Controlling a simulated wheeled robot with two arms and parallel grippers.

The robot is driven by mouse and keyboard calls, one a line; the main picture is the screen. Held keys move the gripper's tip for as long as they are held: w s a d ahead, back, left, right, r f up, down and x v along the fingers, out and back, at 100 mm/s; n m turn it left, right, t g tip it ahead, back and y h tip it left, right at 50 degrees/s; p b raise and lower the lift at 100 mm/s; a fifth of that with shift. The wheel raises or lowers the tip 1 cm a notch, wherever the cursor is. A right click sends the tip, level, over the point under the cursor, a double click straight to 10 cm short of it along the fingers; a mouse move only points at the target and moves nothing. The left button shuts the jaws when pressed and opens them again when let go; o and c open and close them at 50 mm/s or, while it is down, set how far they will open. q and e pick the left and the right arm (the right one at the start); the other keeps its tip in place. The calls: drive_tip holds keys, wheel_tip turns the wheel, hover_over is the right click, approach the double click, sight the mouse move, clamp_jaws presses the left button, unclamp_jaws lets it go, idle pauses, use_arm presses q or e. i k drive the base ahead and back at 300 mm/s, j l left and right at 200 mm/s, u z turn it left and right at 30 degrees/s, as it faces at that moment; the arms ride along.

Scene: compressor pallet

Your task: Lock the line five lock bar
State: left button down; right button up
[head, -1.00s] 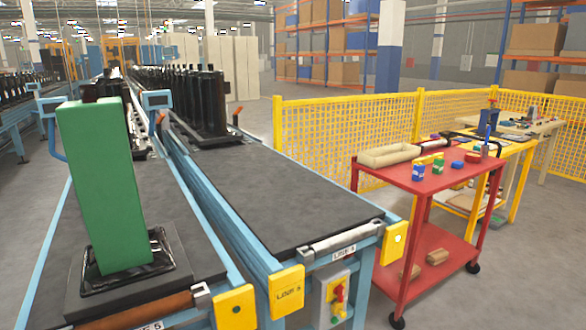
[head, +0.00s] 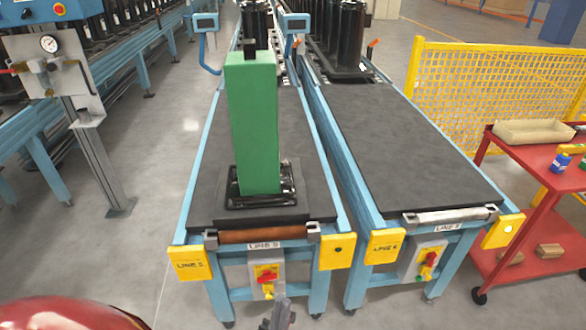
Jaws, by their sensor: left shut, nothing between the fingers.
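The line five conveyor (head: 205,190) stands in front of me, with a LINE 5 label (head: 264,245) on its near end. A brown, roller-like bar (head: 262,235) spans this end between two grey brackets; I cannot tell whether it is the lock bar or a part beside it. A tall green block (head: 254,125) stands upright on a black base on the dark belt, behind the bar. My left gripper (head: 280,308) is at the bottom edge, below and in front of the red and yellow switch box, shut and empty. My right gripper is not in view.
The line six conveyor (head: 400,150) runs alongside at right, with a pale grey bar (head: 450,215) across its end. Yellow corner plates (head: 190,263) stick out. A red cart (head: 540,160) stands right; a gauge post (head: 95,150) stands left. The floor between post and line five is clear.

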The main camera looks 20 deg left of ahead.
sight(269, 287)
drive_tip(key=u, duration=1)
drive_tip(key=j, duration=0.95)
drive_tip(key=i, duration=0.05)
